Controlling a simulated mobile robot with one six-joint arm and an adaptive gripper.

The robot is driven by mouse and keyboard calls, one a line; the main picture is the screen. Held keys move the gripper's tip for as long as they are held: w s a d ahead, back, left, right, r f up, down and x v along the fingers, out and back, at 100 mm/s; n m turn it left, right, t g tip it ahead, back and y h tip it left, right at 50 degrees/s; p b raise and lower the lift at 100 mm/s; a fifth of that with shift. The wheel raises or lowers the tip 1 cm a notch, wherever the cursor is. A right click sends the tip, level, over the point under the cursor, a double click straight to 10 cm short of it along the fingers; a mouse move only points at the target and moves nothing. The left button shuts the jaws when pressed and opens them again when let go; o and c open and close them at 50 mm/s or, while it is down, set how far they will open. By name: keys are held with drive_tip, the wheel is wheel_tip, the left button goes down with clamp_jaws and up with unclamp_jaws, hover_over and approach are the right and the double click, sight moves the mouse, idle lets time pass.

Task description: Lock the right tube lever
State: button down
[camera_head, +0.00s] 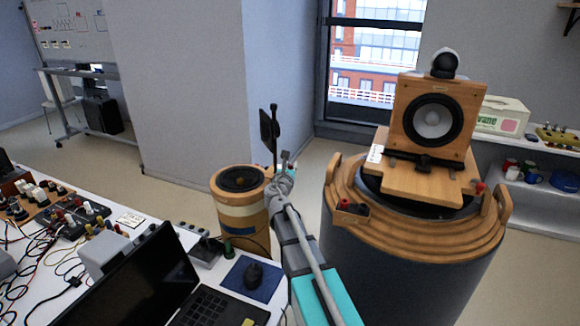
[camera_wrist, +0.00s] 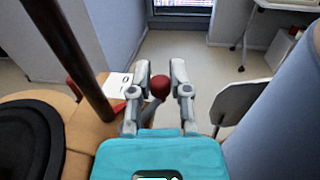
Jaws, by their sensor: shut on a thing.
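In the wrist view, my gripper (camera_wrist: 160,92) is shut on a red ball knob (camera_wrist: 160,86), the end of a lever. The knob sits between the fingertips beside the rim of a wooden tube (camera_wrist: 88,125) with a black speaker cone (camera_wrist: 25,140). In the head view, my gripper (camera_head: 284,166) is at the right edge of this smaller wooden tube (camera_head: 240,208); the held knob is hidden there. The larger tube (camera_head: 425,238) stands to the right, with a red knob (camera_head: 479,187) on its right side and another red part (camera_head: 345,204) at its left front.
A dark upright pole (camera_wrist: 72,55) stands close to the left of my gripper. A wooden speaker (camera_head: 433,118) sits on the larger tube. A bench with a laptop (camera_head: 140,285), a mouse (camera_head: 253,275) and cables is at left. Open floor lies behind the tubes.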

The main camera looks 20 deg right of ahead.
drive_tip(key=shift+s+d+m+g+h, duration=0.1)
drive_tip(key=shift+s+m+g+h, duration=0.2)
drive_tip(key=shift+m+g+h, duration=0.65)
drive_tip(key=shift+s+d+m+g+h, duration=0.1)
drive_tip(key=shift+s+m+g+h, duration=0.15)
drive_tip(key=shift+m+g+h, duration=0.7)
drive_tip(key=c, duration=0.6)
unclamp_jaws()
drive_tip(key=shift+o, duration=0.2)
drive_tip(key=shift+a, duration=0.1)
drive_tip(key=v, duration=1.2)
drive_tip(key=shift+f, duration=0.3)
